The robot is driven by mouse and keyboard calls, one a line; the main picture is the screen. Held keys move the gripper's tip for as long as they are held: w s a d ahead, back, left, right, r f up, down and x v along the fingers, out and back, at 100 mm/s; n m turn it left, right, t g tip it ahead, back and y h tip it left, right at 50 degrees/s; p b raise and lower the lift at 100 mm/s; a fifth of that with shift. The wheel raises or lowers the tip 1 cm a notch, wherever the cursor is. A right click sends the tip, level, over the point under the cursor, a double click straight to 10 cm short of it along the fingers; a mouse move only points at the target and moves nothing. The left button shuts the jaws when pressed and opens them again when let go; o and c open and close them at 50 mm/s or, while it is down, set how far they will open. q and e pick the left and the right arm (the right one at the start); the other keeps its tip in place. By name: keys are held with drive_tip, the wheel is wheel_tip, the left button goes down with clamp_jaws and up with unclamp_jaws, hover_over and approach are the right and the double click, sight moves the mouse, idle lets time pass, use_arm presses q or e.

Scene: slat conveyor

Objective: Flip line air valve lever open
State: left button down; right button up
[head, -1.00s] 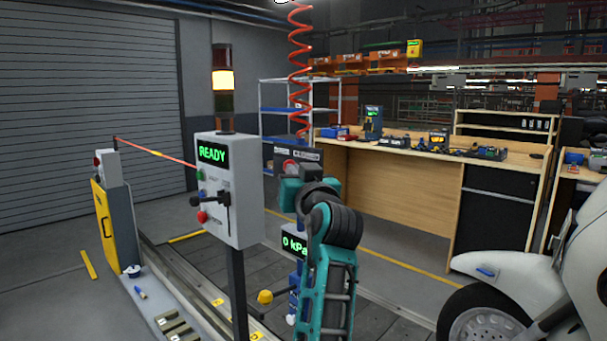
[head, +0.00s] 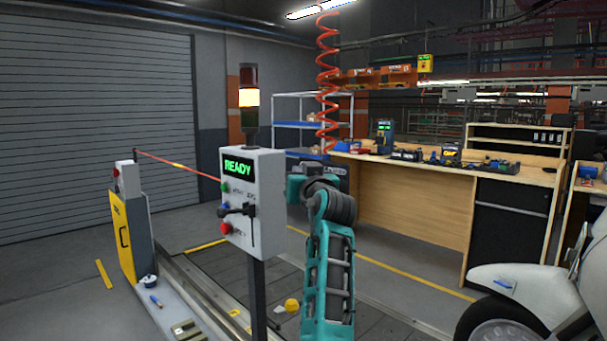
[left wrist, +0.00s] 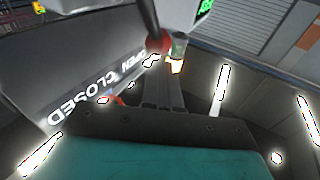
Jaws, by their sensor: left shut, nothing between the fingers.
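The line air valve's dark panel (head: 336,176) is mostly hidden behind my left arm in the head view. In the left wrist view its plate (left wrist: 62,82) reads OPEN and CLOSED. A lever with a red ball knob (left wrist: 160,43) and a grey rod shows there, close to the fingertips. I cannot tell whether they touch it. My left gripper (left wrist: 162,68) is shut and empty. In the head view its fingers are hidden behind my teal wrist. Which label the lever points to is not clear. My right gripper is out of view.
A control box (head: 254,190) reading READY, with a black handle, stands on a post just left of my arm. A stack light (head: 249,98) rises above it. A yellow knob (head: 292,305) is low beside my forearm. A workbench (head: 410,205) stands behind.

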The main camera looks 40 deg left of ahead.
use_arm(q)
drive_tip(key=shift+a+f+h, duration=0.1)
drive_tip(key=shift+a+h, duration=0.2)
drive_tip(key=shift+h, duration=0.1)
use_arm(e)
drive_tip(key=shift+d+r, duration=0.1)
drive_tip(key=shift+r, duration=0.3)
use_arm(q)
drive_tip(key=shift+f+n, duration=0.1)
drive_tip(key=shift+n, duration=0.2)
drive_tip(key=shift+p, duration=0.3)
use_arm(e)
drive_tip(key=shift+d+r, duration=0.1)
